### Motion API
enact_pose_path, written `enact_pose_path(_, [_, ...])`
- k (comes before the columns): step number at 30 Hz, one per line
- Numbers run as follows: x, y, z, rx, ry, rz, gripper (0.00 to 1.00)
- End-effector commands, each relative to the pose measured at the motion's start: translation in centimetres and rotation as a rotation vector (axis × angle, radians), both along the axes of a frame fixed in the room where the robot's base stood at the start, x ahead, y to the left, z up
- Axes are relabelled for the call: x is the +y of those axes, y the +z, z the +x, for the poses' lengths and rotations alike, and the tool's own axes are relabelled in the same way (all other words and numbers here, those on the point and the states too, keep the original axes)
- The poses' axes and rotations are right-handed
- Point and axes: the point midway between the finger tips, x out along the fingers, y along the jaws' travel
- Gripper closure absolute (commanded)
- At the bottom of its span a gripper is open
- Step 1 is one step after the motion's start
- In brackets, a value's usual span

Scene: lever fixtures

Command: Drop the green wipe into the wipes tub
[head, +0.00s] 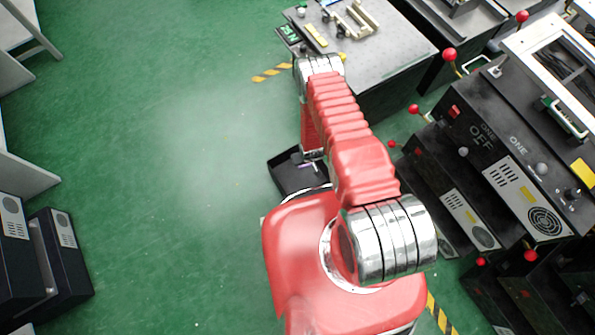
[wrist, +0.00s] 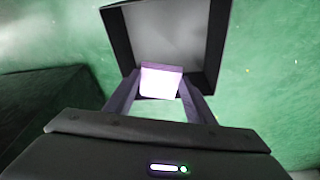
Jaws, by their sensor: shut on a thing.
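My gripper (wrist: 160,90) is shut on a pale lilac-white block-like piece (wrist: 161,80), held between its two dark purple fingers. I see no green wipe; the held piece looks pale, not green. An open black tub (wrist: 217,45) with a grey inside lies just beyond the fingertips in the wrist view, and the held piece overlaps its near part. Whether the piece is above or inside the tub, I cannot tell. In the head view the black tub (head: 290,182) is on the floor left of my arm, with a small purple spot over it. My gripper is mostly hidden there.
Dark machines with red-knobbed levers (head: 500,150) stand close on the right. A grey-topped bench (head: 385,60) with small parts is at the back. Dark boxes (head: 60,250) stand at the left. Green floor (head: 160,150) between is clear.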

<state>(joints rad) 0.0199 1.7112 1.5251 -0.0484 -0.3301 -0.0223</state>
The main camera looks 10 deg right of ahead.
Motion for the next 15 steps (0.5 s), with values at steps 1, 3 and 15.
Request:
enact_pose_path(1, [0.0, -0.6, 0.0, 0.0, 0.0, 0.0, 0.71])
enact_pose_path(3, [0.0, -1.3, 0.0, 0.0, 0.0, 0.0, 0.71])
enact_pose_path(15, [0.0, -2.6, 0.0, -0.001, 0.0, 0.0, 0.71])
